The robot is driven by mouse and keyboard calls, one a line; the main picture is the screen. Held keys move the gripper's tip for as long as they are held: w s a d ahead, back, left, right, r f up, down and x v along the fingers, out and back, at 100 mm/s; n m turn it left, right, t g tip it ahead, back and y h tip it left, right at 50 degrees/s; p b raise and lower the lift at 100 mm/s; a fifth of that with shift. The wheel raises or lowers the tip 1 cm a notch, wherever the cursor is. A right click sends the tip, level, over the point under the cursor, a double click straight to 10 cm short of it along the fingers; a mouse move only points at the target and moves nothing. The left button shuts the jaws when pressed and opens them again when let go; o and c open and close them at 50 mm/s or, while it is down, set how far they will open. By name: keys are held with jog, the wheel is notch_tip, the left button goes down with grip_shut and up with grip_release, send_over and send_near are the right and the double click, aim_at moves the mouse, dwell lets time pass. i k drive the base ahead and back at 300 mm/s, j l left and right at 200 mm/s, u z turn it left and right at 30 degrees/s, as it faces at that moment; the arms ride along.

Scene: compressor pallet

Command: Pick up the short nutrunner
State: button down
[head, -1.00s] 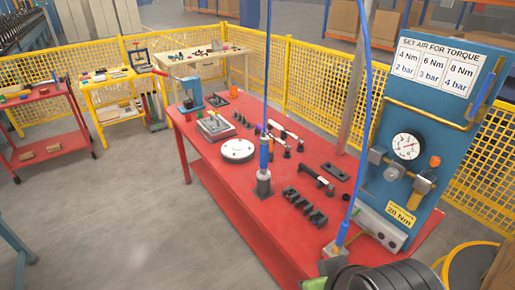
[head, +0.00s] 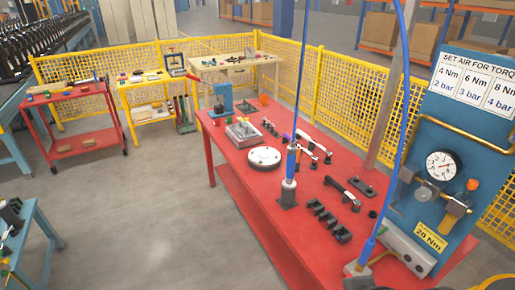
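Two blue air tools show on the red table (head: 262,190), and I cannot tell which is the short nutrunner. One blue tool (head: 291,160) stands upright in a dark square-based holder (head: 288,196) near the table's middle, with a blue hose rising from it. The other blue tool (head: 367,250) leans at the table's near right end, also on a blue hose, its lower end near a pale block. Black-and-white hand tools (head: 340,188) lie farther back on the table. My gripper is not in view.
A blue panel (head: 480,125) with a pressure gauge (head: 443,165) and torque sign stands at the right. A black slotted rack (head: 328,220) and a round white plate (head: 264,158) lie on the red table. Open grey floor (head: 165,215) lies to the left.

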aim_at(289, 183)
jog(key=i+j, duration=0.3)
jog(key=i, duration=0.2)
jog(key=i+j+u, duration=0.1)
jog(key=i+j, duration=0.2)
jog(key=i, duration=0.2)
jog(key=i+j, duration=0.2)
jog(key=i, duration=0.3)
